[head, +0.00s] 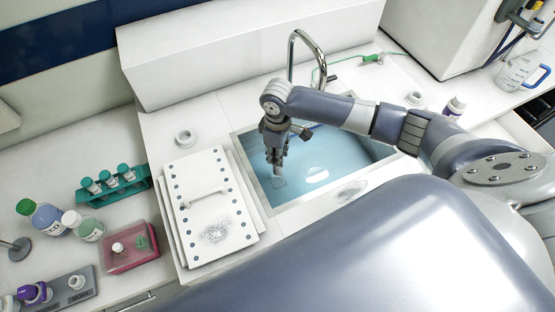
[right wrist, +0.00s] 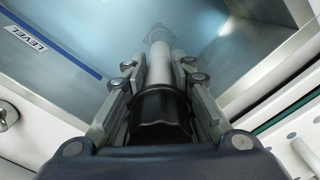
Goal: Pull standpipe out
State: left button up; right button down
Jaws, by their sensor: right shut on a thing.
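The standpipe is a pale grey tube in the water-filled sink (head: 340,165). Its lower part (head: 278,171) shows just below my right gripper (head: 277,150) in the head view, near the sink's left side. In the right wrist view the standpipe (right wrist: 160,62) runs between the two fingers of my right gripper (right wrist: 159,75), which are shut on it. A dark collar or sleeve sits around it nearer the palm. I cannot tell whether its foot is seated in the drain. My left gripper is not in view.
A curved faucet (head: 292,45) rises behind the sink. White perforated plates (head: 207,207) lie along its left edge. A teal tube rack (head: 112,192), bottles (head: 45,216) and a pink box (head: 130,252) stand further left. A jug (head: 516,70) stands at the far right.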

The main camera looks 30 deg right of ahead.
jog(key=shift+r+p, duration=0.35)
jog(key=shift+r, duration=1.25)
